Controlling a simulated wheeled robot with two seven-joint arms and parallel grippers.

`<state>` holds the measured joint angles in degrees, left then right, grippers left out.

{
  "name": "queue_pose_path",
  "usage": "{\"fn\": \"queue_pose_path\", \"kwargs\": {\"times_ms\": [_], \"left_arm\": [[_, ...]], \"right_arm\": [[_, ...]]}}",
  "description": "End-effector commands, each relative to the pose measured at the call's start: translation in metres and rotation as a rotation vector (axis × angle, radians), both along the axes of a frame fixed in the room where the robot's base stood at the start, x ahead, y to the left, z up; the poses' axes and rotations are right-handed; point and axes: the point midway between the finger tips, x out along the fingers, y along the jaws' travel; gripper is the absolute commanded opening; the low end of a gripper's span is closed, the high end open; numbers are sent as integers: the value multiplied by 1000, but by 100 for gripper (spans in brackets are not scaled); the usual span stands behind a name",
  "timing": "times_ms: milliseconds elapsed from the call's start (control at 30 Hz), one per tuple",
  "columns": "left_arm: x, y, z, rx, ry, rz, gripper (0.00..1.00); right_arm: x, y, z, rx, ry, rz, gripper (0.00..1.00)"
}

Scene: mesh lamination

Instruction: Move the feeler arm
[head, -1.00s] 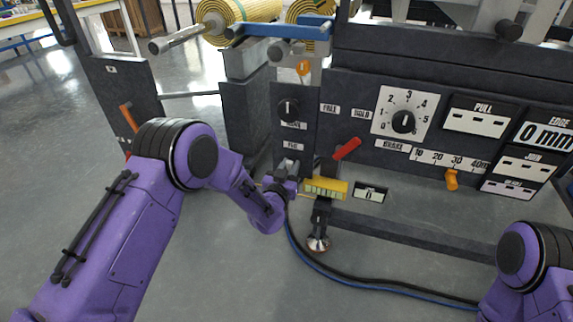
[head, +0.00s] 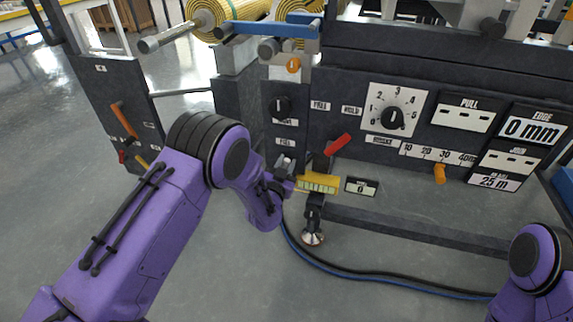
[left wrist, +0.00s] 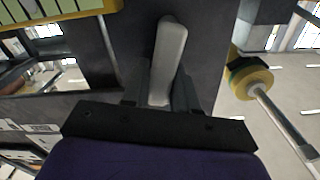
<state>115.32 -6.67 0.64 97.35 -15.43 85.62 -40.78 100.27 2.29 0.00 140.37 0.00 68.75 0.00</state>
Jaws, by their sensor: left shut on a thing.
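My left gripper (head: 281,181) is low at the machine's front, just left of the yellow block. In the left wrist view, its fingers (left wrist: 160,92) are shut on a pale grey rounded bar (left wrist: 171,45), which seems to be the feeler arm. The bar sticks out beyond the fingers. In the head view the gripper and my wrist hide most of it, so its far end and mount cannot be made out. My right gripper is out of view; only part of my right arm shows at the lower right.
A yellow block (head: 318,183) and a red lever (head: 338,145) are close right of the gripper. A black knob (head: 281,107) is above. The edge display (head: 535,130) reads 0 mm. A blue-black cable (head: 370,284) lies on the floor. Yellow mesh rolls (head: 236,10) are above.

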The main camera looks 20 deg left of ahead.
Motion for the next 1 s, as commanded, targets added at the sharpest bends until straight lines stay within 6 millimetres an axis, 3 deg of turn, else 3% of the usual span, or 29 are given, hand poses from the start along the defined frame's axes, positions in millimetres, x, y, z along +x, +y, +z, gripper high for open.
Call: {"fn": "queue_pose_path", "kwargs": {"times_ms": [33, 67, 100, 433, 800, 1000], "left_arm": [[0, 0, 0, 0, 1, -1, 38], [0, 0, 0, 0, 1, -1, 48], [0, 0, 0, 0, 1, -1, 49], [-6, -2, 0, 0, 3, -2, 49], [-87, -5, 1, 3, 4, -4, 49], [-105, -5, 0, 0, 1, -1, 49]], "right_arm": [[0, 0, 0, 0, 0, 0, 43], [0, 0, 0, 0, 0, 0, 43], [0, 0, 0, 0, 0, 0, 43], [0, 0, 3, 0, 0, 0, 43], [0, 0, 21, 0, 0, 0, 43], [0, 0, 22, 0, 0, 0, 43]]}}
